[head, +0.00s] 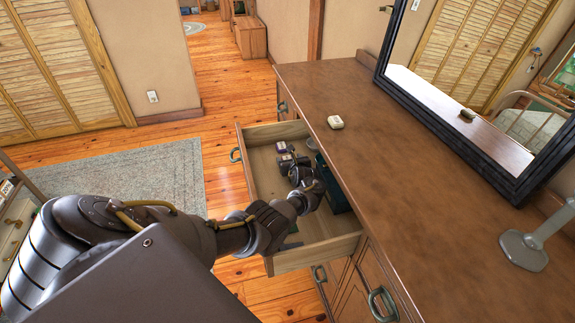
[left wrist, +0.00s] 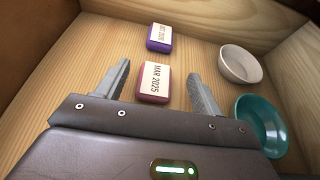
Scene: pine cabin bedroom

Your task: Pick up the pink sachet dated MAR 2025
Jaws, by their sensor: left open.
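The pink sachet (left wrist: 154,82) lies flat on the drawer floor with its white label reading MAR 2025 facing up. In the left wrist view my left gripper (left wrist: 159,76) is open, with one finger on each side of the sachet and a gap to each. In the head view my left gripper (head: 295,165) reaches down into the open drawer (head: 262,170) and hides the pink sachet. A purple sachet (left wrist: 159,38) with a white label, its date hard to read, lies just beyond; it also shows in the head view (head: 282,147).
A white bowl (left wrist: 239,65) and a teal bowl (left wrist: 262,125) stand right of the gripper in the wrist view. Drawer walls surround them. A small pale block (head: 335,122) sits on the dresser top (head: 400,180), near a black-framed mirror (head: 450,112).

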